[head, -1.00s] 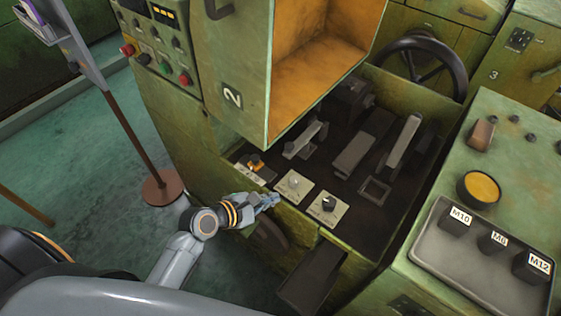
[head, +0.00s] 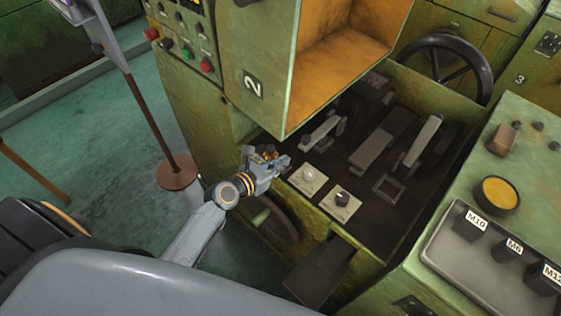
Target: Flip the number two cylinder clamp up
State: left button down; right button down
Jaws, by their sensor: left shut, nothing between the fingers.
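The number two machine (head: 252,85) stands open in the middle of the head view. On its front ledge are a plate with a light knob (head: 308,174) and a plate with a black knob (head: 342,198). A third control with orange parts (head: 264,155) is at the left end, mostly hidden behind my left gripper (head: 284,163). Which control is the cylinder clamp, I cannot tell; the labels are too small to read. My left gripper is shut and empty, over the ledge's left end; contact cannot be told. My right gripper is not in view.
The raised orange-lined hood (head: 340,50) overhangs the ledge closely. Grey levers (head: 322,130) sit inside the bay. A handwheel (head: 445,70) is behind, a tray marked M10, M6 and M12 (head: 450,265) at right, a stand base (head: 177,172) at left.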

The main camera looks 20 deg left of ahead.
aim_at(300, 146)
pick_arm(q)
jog(key=x, duration=0.7)
jog(key=shift+b, duration=0.35)
notch_tip(300, 146, up, 3)
jog(key=p, duration=0.3)
jog(key=shift+f, duration=0.15)
